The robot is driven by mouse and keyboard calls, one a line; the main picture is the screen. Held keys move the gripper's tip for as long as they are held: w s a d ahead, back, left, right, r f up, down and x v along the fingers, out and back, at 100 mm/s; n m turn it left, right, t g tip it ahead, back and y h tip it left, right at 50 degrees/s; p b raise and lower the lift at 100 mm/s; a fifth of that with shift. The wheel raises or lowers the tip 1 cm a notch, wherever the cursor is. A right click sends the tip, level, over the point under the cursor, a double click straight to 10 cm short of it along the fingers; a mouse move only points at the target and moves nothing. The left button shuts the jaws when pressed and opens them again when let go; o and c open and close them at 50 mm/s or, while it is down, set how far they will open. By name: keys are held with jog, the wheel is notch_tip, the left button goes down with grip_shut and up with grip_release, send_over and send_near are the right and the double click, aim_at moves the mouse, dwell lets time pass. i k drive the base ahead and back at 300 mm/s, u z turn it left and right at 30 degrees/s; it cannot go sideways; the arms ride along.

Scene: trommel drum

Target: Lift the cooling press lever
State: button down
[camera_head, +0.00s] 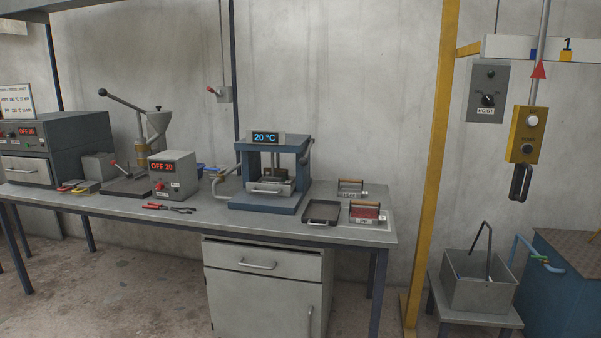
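The cooling press (271,172) is a blue frame on the workbench, with a display (265,138) reading 20 °C on top. Grey plates (267,186) with a front handle sit low inside its frame. A bent grey bar (222,185), which looks like the press lever, sticks out at the left side of the press and hangs low, close to the bench top. Its far end and joint are partly hidden by the frame. My gripper is not in view.
On the workbench (345,232), a control box (172,174) reading OFF 20 stands left of the lever, with red-handled pliers (168,207) in front. A dark tray (321,212) and two handled moulds (364,212) lie right of the press. A hoist pendant (526,134) hangs at the right.

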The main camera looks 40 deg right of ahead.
aim_at(303, 160)
jog(key=z, duration=0.1)
jog(key=i, duration=0.95)
jog(key=u, duration=0.05)
